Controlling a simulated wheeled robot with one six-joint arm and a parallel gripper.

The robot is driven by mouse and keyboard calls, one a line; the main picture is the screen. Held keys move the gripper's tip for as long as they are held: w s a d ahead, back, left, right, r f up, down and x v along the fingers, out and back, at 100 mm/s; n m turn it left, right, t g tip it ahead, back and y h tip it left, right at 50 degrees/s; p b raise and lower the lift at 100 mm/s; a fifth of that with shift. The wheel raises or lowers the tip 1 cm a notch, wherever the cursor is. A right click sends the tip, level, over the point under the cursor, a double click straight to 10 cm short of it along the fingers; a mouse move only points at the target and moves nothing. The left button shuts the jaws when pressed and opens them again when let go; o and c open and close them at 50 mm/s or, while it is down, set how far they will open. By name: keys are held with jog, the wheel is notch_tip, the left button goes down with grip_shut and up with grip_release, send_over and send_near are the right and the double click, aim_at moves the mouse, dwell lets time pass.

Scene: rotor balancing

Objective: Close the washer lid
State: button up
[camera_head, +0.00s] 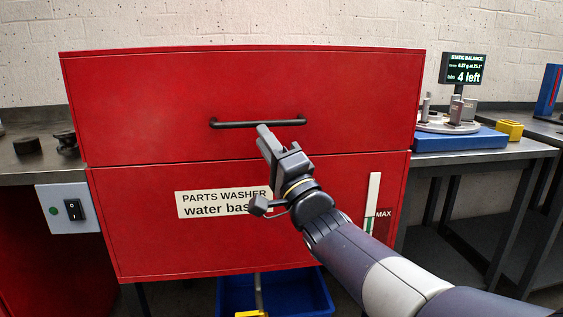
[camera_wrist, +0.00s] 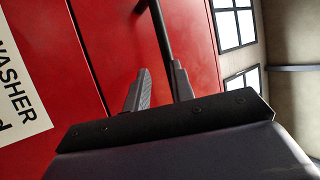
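The washer lid (camera_head: 160,95) is the wide red upper panel with a black bar handle (camera_head: 285,122). Its lower edge meets the red washer body (camera_head: 140,240) along a thin seam, with no gap that I can see. My gripper (camera_head: 265,130) is in front of the lid, its fingertips at the middle of the handle. In the wrist view my gripper (camera_wrist: 160,70) is open, with a clear space between its fingers. The handle (camera_wrist: 161,35) runs toward that space and passes close to the right finger. I cannot tell whether they touch.
A switch box (camera_head: 68,208) is at the washer's left. On the right bench (camera_head: 480,157) stand a blue balancing unit (camera_head: 460,140), a yellow block (camera_head: 510,129) and a display (camera_head: 464,69). A blue bin (camera_head: 300,295) is below the washer.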

jog(key=v, duration=0.7)
jog(key=shift+p, duration=0.45)
jog(key=shift+r, duration=0.15)
jog(key=b+x, duration=0.1)
jog(key=x, duration=0.6)
